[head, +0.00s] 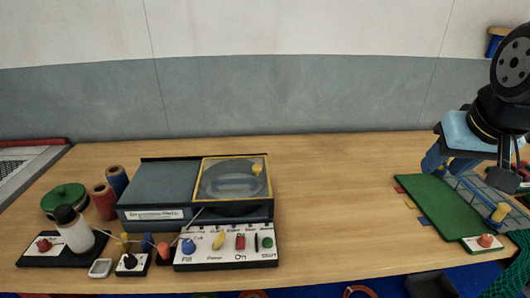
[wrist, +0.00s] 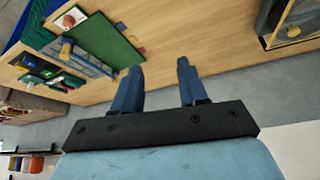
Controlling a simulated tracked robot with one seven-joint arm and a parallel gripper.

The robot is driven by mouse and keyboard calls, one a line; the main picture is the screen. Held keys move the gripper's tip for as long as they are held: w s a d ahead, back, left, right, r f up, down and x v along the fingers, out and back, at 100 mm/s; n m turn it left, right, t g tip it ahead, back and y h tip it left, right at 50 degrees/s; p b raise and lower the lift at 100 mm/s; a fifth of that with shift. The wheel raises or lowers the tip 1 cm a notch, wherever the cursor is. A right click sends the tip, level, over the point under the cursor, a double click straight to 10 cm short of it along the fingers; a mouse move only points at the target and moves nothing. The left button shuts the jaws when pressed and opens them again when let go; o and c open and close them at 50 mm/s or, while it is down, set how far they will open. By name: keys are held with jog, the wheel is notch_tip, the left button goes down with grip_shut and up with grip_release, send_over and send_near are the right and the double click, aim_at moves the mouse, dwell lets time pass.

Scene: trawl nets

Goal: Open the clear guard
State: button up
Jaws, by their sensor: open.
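The clear guard (head: 251,167) is a transparent panel in a yellow frame on the right part of a grey machine (head: 160,186). It lies down flat over a round chamber, and a small yellow knob sits on it. Part of the guard and its yellow frame also shows in the top right corner of the wrist view (wrist: 294,31). My gripper (head: 446,168) is far to the right of the guard, above the green mat. Its two blue fingers stand apart and empty in the wrist view (wrist: 160,72).
A control panel (head: 225,244) with coloured knobs is in front of the machine. Spools (head: 104,200), a green round tin (head: 64,198) and a white bottle (head: 73,228) stand left. A green mat (head: 440,212) lies under my gripper. The table between mat and machine is clear.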

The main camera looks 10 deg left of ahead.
jog(key=shift+o, duration=1.2)
jog(key=shift+w+a+r, duration=0.15)
jog(key=shift+w, duration=0.15)
jog(key=n+g, duration=0.6)
jog(key=n, duration=0.6)
send_over(258, 166)
notch_tip(258, 166, down, 4)
jog(key=r, duration=0.1)
notch_tip(258, 166, down, 14)
jog(key=shift+a+r, duration=0.15)
jog(key=shift+r, duration=0.1)
grip_shut()
